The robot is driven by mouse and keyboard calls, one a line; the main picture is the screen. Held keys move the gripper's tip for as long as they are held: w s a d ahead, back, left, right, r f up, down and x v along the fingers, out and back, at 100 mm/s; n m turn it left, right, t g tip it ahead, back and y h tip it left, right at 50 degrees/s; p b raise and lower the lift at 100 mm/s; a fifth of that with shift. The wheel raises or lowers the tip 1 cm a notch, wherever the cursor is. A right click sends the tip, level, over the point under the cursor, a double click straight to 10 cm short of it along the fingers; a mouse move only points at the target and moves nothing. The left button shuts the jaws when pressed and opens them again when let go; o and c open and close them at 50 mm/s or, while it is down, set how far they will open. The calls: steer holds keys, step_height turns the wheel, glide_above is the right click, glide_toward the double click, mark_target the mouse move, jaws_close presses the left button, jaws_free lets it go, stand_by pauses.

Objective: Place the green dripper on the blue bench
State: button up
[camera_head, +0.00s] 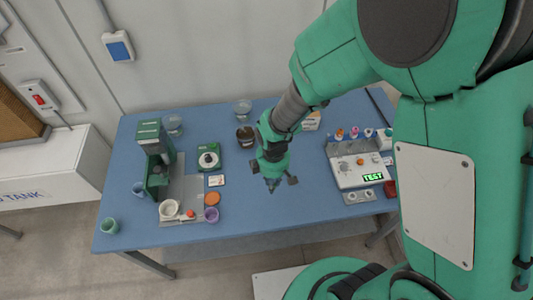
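The blue bench (310,200) stands against the wall across the middle of the view. A small pale green cup-shaped thing (110,226), which looks like the green dripper, is at the bench's front left corner; its details are too small to make out. My gripper (271,187) points down above the middle of the bench, well to the right of the green thing. Nothing shows in its fingers, and their opening is too small to judge. My arm hides part of the bench's back right.
A green machine (155,158) stands on the left, with a grey board (182,190) holding a white cup (169,209). A purple cup (211,215), an orange disc (212,198) and a green scale-like device (208,158) are nearby. A grey "TEST" device (357,165) is right. The front middle is clear.

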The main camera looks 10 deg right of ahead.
steer(key=s+a+f+n+b, duration=0.1)
steer(key=s+a+f+n, duration=0.1)
steer(key=s+a+n, duration=0.3)
steer(key=shift+s+a+f, duration=0.25)
steer(key=shift+s+a, duration=1.7)
steer(key=shift+a, duration=0.75)
steer(key=shift+c, duration=0.3)
steer(key=w+a, duration=0.2)
steer(key=w, duration=0.2)
steer(key=w+a+f+b, duration=0.1)
steer(key=w+a, duration=0.2)
steer(key=w, duration=0.1)
steer(key=w+a+b, duration=0.1)
steer(key=w+a, duration=0.1)
steer(key=w, duration=0.3)
steer(key=shift+a+f, duration=0.2)
steer(key=shift+a, duration=0.2)
steer(key=shift+w, duration=0.1)
steer(key=shift+w+a, duration=0.2)
steer(key=shift+w, duration=0.05)
steer(key=shift+f+b, duration=0.6)
steer(key=shift+f, duration=1.2)
steer(key=shift+f, duration=0.1)
